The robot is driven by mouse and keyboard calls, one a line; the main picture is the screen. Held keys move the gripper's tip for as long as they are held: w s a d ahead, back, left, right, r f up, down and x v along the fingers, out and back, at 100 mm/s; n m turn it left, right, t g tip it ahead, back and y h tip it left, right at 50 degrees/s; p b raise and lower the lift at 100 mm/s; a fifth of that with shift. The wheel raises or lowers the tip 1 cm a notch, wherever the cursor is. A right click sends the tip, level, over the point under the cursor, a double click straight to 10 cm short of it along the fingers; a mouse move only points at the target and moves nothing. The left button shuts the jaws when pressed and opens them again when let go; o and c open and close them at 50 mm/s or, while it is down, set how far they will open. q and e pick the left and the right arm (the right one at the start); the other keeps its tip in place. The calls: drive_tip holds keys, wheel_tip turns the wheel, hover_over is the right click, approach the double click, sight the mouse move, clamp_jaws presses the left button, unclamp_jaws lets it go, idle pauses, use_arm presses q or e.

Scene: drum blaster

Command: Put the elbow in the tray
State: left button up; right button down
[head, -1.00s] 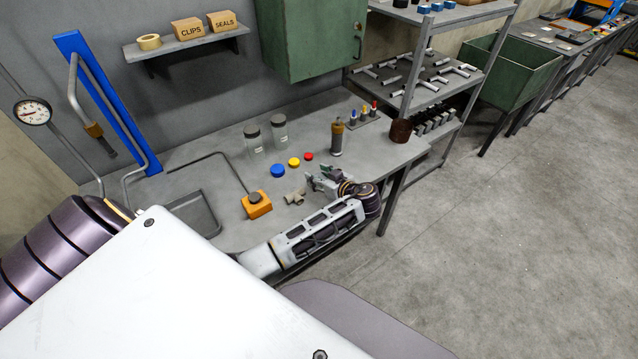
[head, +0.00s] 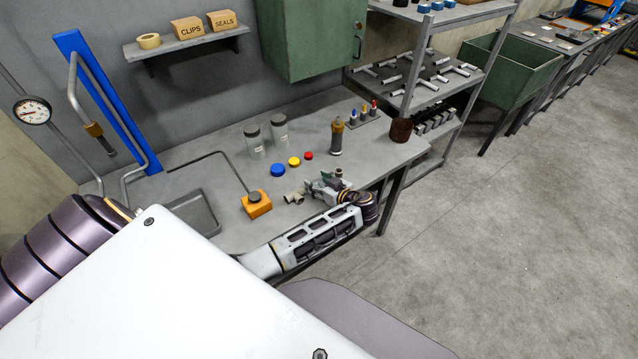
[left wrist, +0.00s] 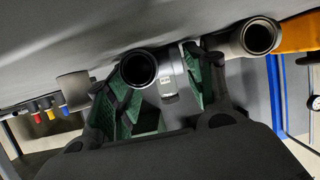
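A metal-grey pipe fitting, which looks like the elbow (left wrist: 168,76), lies between my left gripper's fingers in the left wrist view, its round dark opening facing the camera. In the head view the hand mostly hides it. My left gripper (head: 324,184) is low over the bench; its green-padded fingers also show in the left wrist view (left wrist: 160,95), spread on either side of the fitting. I cannot tell whether they touch it. A beige pipe fitting (head: 293,198) lies just left of the hand. The grey tray (head: 207,225) is at the bench's left. My right gripper is not in view.
An orange block (head: 257,205) with a dark knob stands between tray and hand. Blue (head: 278,170), yellow (head: 294,161) and red (head: 308,155) caps lie behind. A small brownish cylinder (head: 339,172) stands just beyond the hand. Two jars (head: 255,143) are at the back.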

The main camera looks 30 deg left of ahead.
sight(318, 183)
use_arm(q)
drive_tip(key=shift+o, duration=0.9)
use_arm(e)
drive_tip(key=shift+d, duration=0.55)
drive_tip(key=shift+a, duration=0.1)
use_arm(q)
drive_tip(key=v, duration=0.3)
drive_tip(key=shift+d+f+b, duration=0.1)
drive_tip(key=shift+d+b, duration=0.05)
drive_tip(key=shift+b, duration=0.15)
drive_tip(key=v, duration=0.5)
drive_tip(key=shift+s+b, duration=0.15)
drive_tip(key=shift+b, duration=0.2)
drive_tip(key=shift+r+v, duration=0.15)
drive_tip(key=shift+v, duration=1.25)
drive_tip(key=shift+r+v, duration=0.1)
drive_tip(key=shift+v, duration=1.25)
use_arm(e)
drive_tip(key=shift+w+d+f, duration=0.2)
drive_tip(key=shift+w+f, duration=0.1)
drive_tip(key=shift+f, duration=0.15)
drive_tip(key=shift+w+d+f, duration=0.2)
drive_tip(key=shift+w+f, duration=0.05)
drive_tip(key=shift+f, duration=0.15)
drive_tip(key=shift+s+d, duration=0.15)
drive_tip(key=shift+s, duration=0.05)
